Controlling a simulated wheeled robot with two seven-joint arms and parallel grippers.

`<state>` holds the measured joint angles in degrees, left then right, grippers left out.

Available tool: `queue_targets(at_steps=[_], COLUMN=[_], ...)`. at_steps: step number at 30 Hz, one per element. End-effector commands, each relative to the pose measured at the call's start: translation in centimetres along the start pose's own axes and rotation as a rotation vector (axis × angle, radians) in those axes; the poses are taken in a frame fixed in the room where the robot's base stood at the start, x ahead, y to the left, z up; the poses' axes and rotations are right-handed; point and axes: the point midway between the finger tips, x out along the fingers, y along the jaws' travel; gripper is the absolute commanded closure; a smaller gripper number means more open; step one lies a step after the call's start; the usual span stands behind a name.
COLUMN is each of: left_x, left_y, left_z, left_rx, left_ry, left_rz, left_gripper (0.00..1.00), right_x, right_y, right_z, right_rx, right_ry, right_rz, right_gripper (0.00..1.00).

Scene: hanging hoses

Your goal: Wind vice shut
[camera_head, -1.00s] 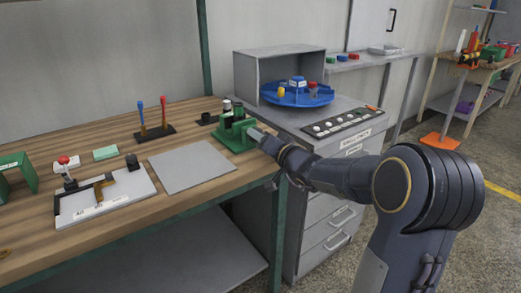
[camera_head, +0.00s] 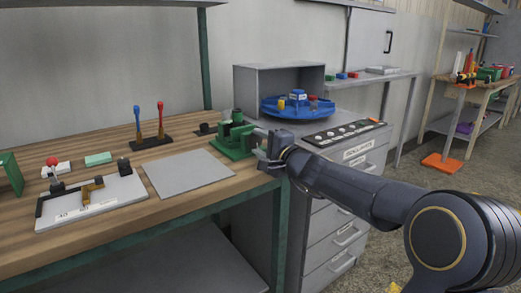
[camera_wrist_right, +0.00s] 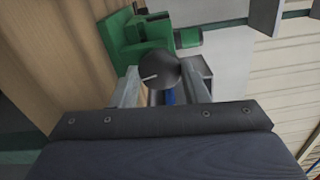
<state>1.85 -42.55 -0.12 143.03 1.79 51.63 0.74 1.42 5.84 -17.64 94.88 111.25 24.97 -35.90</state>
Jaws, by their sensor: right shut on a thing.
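The green vice (camera_head: 232,140) stands at the right end of the wooden workbench. It also shows at the top of the right wrist view (camera_wrist_right: 150,40). My right gripper (camera_head: 266,152) is at the vice's right side, at the bench's front corner. In the right wrist view its two fingers (camera_wrist_right: 168,88) are shut on a dark round knob (camera_wrist_right: 160,70) at the end of the vice's handle. The gap between the vice jaws is too small to judge. My left gripper is in no view.
A grey plate (camera_head: 187,174) and a white board with a clamp (camera_head: 92,200) lie left of the vice. A rack (camera_head: 151,143) holds two screwdrivers. A drawer cabinet (camera_head: 345,175) with a blue turntable (camera_head: 297,108) stands right of the bench, close to my right arm.

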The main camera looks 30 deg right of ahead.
Motion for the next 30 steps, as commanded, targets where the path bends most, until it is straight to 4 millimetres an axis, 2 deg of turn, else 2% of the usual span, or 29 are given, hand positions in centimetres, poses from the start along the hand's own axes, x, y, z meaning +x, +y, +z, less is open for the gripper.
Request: queue_targets(at_steps=[13, 30], left_x=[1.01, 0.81], left_y=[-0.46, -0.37], left_z=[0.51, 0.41], left_rx=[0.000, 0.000], left_ry=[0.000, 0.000], left_rz=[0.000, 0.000], left_gripper=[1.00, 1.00], right_x=[-0.02, 0.00], right_y=[0.15, 0.04], right_z=[-0.13, -0.03], right_rx=[0.426, 0.969], right_ry=[0.003, 0.001], right_rz=[0.001, 0.002], right_gripper=[0.82, 0.82])
